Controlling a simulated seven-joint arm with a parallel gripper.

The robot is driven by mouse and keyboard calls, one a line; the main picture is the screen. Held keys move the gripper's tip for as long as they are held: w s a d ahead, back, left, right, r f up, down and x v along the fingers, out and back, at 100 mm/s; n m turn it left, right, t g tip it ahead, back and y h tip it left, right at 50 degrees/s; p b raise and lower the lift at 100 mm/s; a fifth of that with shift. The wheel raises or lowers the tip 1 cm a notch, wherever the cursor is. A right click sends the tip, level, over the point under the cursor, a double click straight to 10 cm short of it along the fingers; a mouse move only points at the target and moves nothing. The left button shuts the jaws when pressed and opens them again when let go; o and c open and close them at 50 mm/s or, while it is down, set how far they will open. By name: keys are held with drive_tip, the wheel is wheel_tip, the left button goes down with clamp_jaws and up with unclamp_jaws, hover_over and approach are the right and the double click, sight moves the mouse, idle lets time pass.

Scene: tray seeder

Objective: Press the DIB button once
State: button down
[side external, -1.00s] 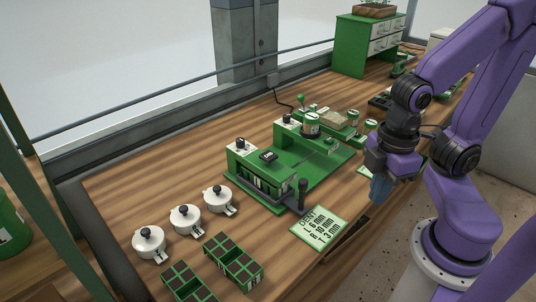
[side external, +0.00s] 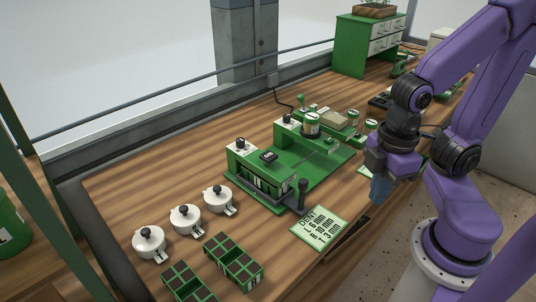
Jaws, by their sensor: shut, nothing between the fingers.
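The green seeder machine (side external: 310,178) stands in the middle of the wooden bench. A small black block with a pale mark (side external: 268,156) sits on top of its near green housing. The mark is too small to read, so I cannot tell whether this is the DIB button. A black-handled lever (side external: 302,192) stands upright at the machine's near right corner. My gripper (side external: 378,198) points down over the bench's right edge, to the right of the machine and apart from it. It is shut and holds nothing.
A card with dent sizes (side external: 319,228) lies in front of the machine. Several white lidded pots (side external: 186,219) and green cell trays (side external: 233,260) are at the front left. A green drawer cabinet (side external: 352,48) stands at the back. Bare bench (side external: 140,187) lies left of the machine.

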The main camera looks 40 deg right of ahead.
idle(0.9)
drive_tip(key=w+a+m+y, duration=0.3)
drive_tip(key=w+a+m, duration=0.15)
drive_tip(key=m, duration=0.35)
wheel_tip(320, 180, up, 6)
drive_tip(key=m+t+y, duration=0.3)
drive_tip(key=m+t, duration=0.4)
drive_tip(key=m, duration=1.6)
hover_over(272, 155)
drive_tip(key=shift+f, duration=0.2)
drive_tip(key=shift+f, duration=0.15)
drive_tip(key=shift+f, duration=4.25)
drive_tip(key=shift+f, duration=0.2)
